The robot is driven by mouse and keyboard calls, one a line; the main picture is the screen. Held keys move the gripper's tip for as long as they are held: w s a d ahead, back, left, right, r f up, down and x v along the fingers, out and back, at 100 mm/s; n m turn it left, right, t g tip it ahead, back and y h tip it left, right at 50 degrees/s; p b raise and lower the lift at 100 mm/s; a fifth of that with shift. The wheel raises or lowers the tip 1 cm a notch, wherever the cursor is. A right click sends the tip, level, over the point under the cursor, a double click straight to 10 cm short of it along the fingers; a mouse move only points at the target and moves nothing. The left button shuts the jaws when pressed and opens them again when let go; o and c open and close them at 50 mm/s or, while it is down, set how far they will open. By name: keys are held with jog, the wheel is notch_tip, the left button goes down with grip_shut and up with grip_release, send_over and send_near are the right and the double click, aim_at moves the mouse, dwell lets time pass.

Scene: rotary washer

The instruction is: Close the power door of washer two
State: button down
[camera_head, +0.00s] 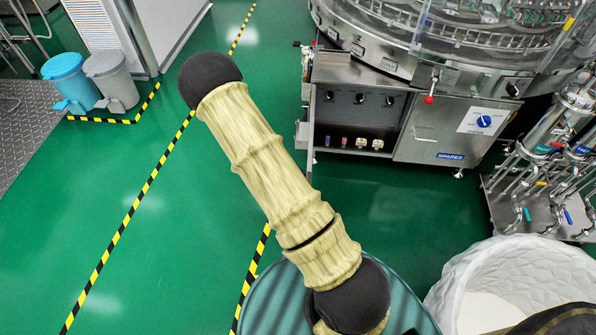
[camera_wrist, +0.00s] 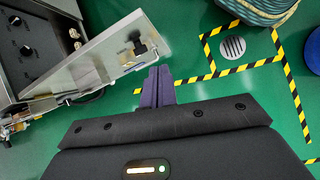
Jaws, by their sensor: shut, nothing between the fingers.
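In the wrist view a flat metal door panel (camera_wrist: 100,62) stands open beside a compartment (camera_wrist: 25,45) with black knobs. A black latch or handle (camera_wrist: 138,42) sits near the panel's far end. My gripper (camera_wrist: 158,72) has its purple fingers shut and empty, just beyond the panel's end and below the latch. I cannot tell if they touch it. In the head view the round washer (camera_head: 450,45) stands on a steel cabinet (camera_head: 430,125) with an open knobbed compartment (camera_head: 357,112). My gripper is hidden there. No washer number is legible.
A rack of pipes and valves (camera_head: 540,170) stands right of the cabinet. A white textured bin (camera_head: 510,280) is at lower right. Blue (camera_head: 68,78) and grey bins (camera_head: 112,78) stand upper left. A floor drain (camera_wrist: 232,47) lies inside striped tape. Green floor left of the cabinet is clear.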

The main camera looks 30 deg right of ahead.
notch_tip(320, 180, down, 7)
jog(key=w+n+g+h, duration=0.1)
jog(key=w+n+h, duration=0.1)
jog(key=n, duration=0.1)
jog(key=shift+w+d+r+h, duration=0.2)
jog(key=shift+w+h, duration=0.1)
jog(key=shift+h, duration=0.1)
jog(key=shift+f, duration=0.1)
jog(key=s+d+r+x, duration=0.1)
jog(key=r+x, duration=0.1)
jog(key=x, duration=1)
jog(key=shift+s+d+f, duration=0.25)
jog(key=shift+d, duration=0.35)
